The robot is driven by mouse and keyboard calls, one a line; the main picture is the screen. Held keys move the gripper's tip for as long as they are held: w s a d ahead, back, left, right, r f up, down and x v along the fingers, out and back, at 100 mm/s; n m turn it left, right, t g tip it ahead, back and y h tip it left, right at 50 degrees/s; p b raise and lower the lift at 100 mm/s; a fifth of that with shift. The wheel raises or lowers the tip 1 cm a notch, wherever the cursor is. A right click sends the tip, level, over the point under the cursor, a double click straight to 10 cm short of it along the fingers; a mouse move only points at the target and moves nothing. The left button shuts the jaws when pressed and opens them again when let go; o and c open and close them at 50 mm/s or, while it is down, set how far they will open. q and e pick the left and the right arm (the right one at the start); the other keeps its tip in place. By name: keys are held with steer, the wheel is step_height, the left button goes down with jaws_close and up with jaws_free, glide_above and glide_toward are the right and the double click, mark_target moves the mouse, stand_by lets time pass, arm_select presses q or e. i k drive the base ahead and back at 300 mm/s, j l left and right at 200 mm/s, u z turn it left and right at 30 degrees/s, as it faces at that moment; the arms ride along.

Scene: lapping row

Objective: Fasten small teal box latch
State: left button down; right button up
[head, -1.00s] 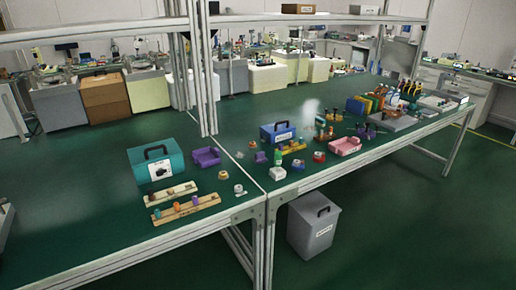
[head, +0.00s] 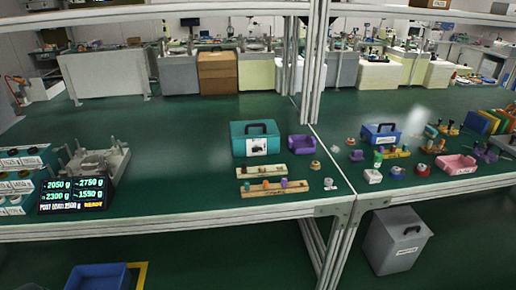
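A small teal box (head: 255,141) stands on the green bench, a little left of the upright frame post. It has a dark carrying handle on top and a white picture label on its front. Its lid looks down on the body; the latch is too small to make out, so I cannot tell whether it is fastened. Neither of my grippers is in view.
A purple tray (head: 301,143) sits right of the box. Two wooden peg strips (head: 262,171) lie in front. A blue box (head: 381,134) stands farther right. A display (head: 74,194) and a grey fixture (head: 95,163) are at left. Bench between is clear.

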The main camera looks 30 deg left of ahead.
mark_target(256, 149)
steer(key=i+l+u, duration=0.1)
steer(key=u, duration=0.3)
steer(key=i+l+u, duration=0.1)
steer(key=u, duration=0.3)
steer(key=l+u, duration=0.15)
steer(key=u, duration=0.25)
steer(key=i, duration=0.05)
